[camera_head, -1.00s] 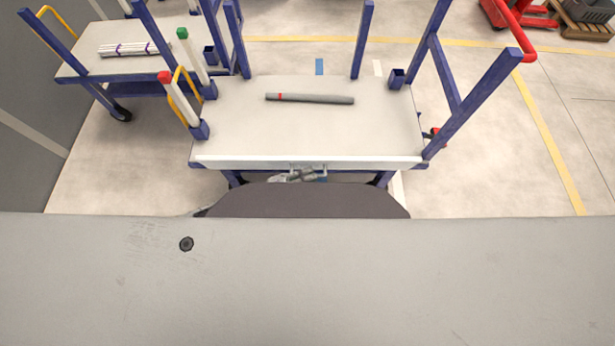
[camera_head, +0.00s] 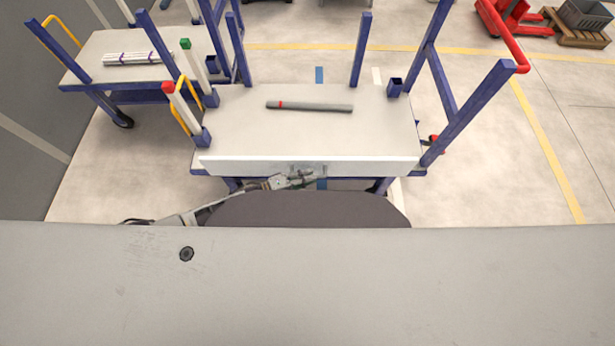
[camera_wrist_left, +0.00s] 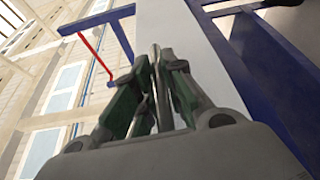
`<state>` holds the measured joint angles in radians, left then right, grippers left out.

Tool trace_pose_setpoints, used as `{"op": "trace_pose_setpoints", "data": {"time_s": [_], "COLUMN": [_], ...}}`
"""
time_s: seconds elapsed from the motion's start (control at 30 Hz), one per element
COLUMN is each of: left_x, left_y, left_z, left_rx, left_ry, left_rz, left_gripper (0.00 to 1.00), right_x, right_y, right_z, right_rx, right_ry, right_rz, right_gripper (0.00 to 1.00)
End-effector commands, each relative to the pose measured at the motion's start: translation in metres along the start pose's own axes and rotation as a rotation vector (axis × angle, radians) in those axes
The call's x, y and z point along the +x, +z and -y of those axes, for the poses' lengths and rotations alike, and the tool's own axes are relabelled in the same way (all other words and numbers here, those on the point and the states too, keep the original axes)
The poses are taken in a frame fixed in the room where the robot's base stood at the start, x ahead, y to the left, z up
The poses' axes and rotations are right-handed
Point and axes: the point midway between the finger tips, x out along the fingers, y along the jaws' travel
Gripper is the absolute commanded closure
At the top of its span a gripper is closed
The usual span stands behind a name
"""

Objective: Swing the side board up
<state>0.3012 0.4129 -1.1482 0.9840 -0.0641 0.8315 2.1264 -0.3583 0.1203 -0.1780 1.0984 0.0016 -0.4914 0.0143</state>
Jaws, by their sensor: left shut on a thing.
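The side board (camera_head: 240,165) is a long white panel along the near edge of the blue-framed cart, with a small grey fitting near its middle. Its broad face shows as a band below the cart's deck; its exact tilt is hard to tell. My left gripper (camera_head: 305,178) reaches in from the left and is shut on the board at the middle of its lower edge. In the left wrist view, the gripper's dark green fingers (camera_wrist_left: 158,70) are close together, with the pale board (camera_wrist_left: 175,25) beyond them. The contact itself is partly hidden. My right gripper is out of view.
A grey pipe with a red band (camera_head: 310,105) lies on the cart deck (camera_head: 300,135). Red-capped (camera_head: 180,108) and green-capped (camera_head: 196,65) posts stand at its left side. A second cart (camera_head: 85,55) with a pipe bundle stands back left. Floor on the right is open.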

Motion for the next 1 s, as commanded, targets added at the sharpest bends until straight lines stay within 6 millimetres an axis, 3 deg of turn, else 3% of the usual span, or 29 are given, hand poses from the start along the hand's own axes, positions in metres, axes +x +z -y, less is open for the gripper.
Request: {"op": "trace_pose_setpoints", "data": {"time_s": [0.27,0.3,0.47,1.0], "left_x": [-0.0001,0.0000,0.0001,-0.0063], "left_y": [-0.0020,-0.0021,-0.0018,-0.0011], "left_z": [-0.0005,-0.0006,-0.0007,-0.0007], "left_rx": [0.002,0.002,0.001,0.001], "left_ry": [0.000,0.000,0.000,0.001], "left_rz": [-0.002,-0.002,-0.002,-0.001], "left_gripper": [1.00,0.85,0.66,0.66], "right_x": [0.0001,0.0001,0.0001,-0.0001], "right_y": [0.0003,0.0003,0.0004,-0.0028], "right_z": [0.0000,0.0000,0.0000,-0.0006], "right_rx": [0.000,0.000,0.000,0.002], "right_ry": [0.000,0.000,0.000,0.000], "right_rz": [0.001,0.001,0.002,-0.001], "right_gripper": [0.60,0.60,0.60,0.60]}}
